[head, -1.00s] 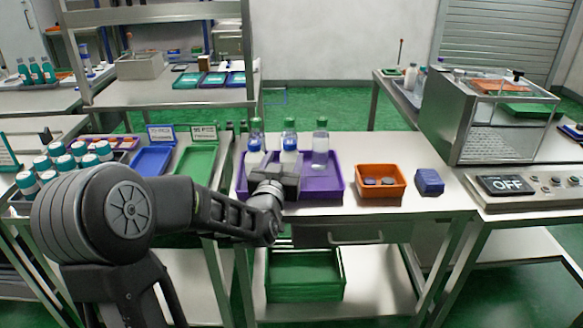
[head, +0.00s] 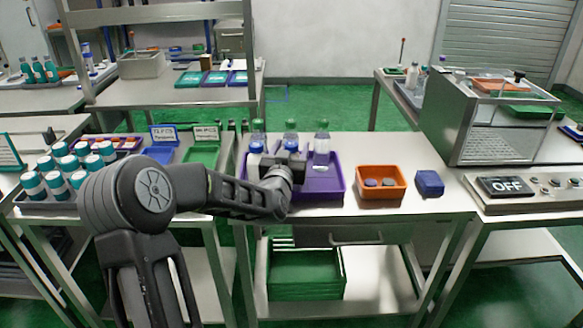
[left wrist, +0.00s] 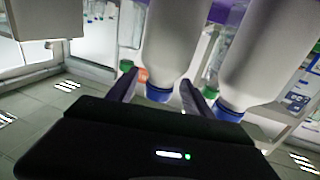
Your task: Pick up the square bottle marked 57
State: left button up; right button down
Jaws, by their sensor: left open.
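The purple tray (head: 325,191) holds several bottles with green or blue caps. Two white bottles with blue caps (head: 255,148) (head: 291,141) stand in its left and middle part. A clear, green-capped bottle (head: 322,150) stands to their right. No number is readable, so I cannot tell which bottle is marked 57. My left gripper (head: 277,160) is at the blue-capped bottles, partly hiding them. In the left wrist view, which looks upside down, its open fingers (left wrist: 158,82) lie either side of one white bottle's blue cap (left wrist: 158,94). A second white bottle (left wrist: 262,55) is beside it. My right gripper is not in view.
Left are several teal-banded white bottles (head: 58,170) and the blue and green trays (head: 203,155). Green-capped bottles (head: 258,127) stand behind the blue-capped ones.

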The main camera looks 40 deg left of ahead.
pick_arm(q)
jog(key=shift+w+a, duration=0.1)
jog(key=shift+w, duration=0.05)
jog(key=shift+c, duration=0.2)
dwell(0.3)
grip_shut()
dwell(0.4)
jog(key=shift+r, duration=0.1)
dwell(0.7)
